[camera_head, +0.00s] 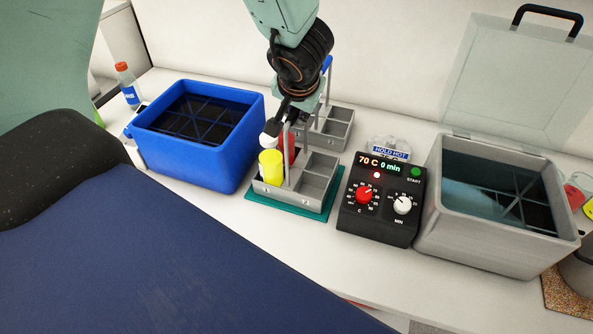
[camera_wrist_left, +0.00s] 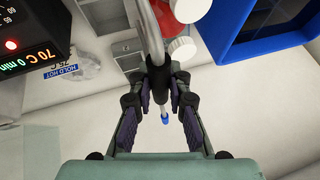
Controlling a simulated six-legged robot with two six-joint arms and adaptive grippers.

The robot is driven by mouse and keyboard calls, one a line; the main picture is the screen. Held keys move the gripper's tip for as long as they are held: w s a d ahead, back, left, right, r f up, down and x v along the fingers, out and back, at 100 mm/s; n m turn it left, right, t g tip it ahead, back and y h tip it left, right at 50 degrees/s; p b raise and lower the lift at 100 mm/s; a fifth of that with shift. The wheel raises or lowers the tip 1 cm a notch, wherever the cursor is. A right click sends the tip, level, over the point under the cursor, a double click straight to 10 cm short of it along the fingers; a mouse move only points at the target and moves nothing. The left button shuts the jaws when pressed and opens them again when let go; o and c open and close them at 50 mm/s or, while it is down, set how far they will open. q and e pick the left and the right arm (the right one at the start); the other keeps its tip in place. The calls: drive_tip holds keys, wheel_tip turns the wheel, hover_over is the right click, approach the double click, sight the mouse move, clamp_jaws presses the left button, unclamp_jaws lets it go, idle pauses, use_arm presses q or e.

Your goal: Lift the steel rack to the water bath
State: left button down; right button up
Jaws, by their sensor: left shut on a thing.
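The front steel rack (camera_head: 318,180) stands on a teal mat (camera_head: 262,212). It holds a yellow bottle (camera_head: 270,168) and a red bottle (camera_head: 287,147), with empty compartments on the right. My left gripper (camera_head: 286,117) is above it, shut on its upright handle (camera_head: 290,165). In the left wrist view my left gripper (camera_wrist_left: 160,88) has its fingertips together around the grey handle rod (camera_wrist_left: 150,40), beside the red bottle (camera_wrist_left: 189,10). The grey water bath (camera_head: 492,244) is at the right, its clear lid (camera_head: 515,85) raised. My right gripper is out of view.
A black control box (camera_head: 380,213) reading 70 C and 0 min stands between rack and bath. A second steel rack (camera_head: 328,130) is close behind. A blue tub (camera_head: 190,162) with dividers stands left. A small bottle (camera_head: 127,88) is at far left.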

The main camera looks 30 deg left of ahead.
use_arm(q)
drive_tip(key=shift+w+d, duration=0.1)
drive_tip(key=shift+w, duration=0.15)
drive_tip(key=shift+a+r, duration=0.1)
drive_tip(key=shift+a, duration=0.15)
drive_tip(key=shift+w+d+r+p, duration=0.1)
drive_tip(key=shift+r+p, duration=0.3)
drive_tip(key=shift+r, duration=0.05)
wheel_tip(320, 180, up, 7)
drive_tip(key=p, duration=0.5)
drive_tip(key=shift+f, duration=0.1)
drive_tip(key=shift+r, duration=1.1)
drive_tip(key=shift+r, duration=0.1)
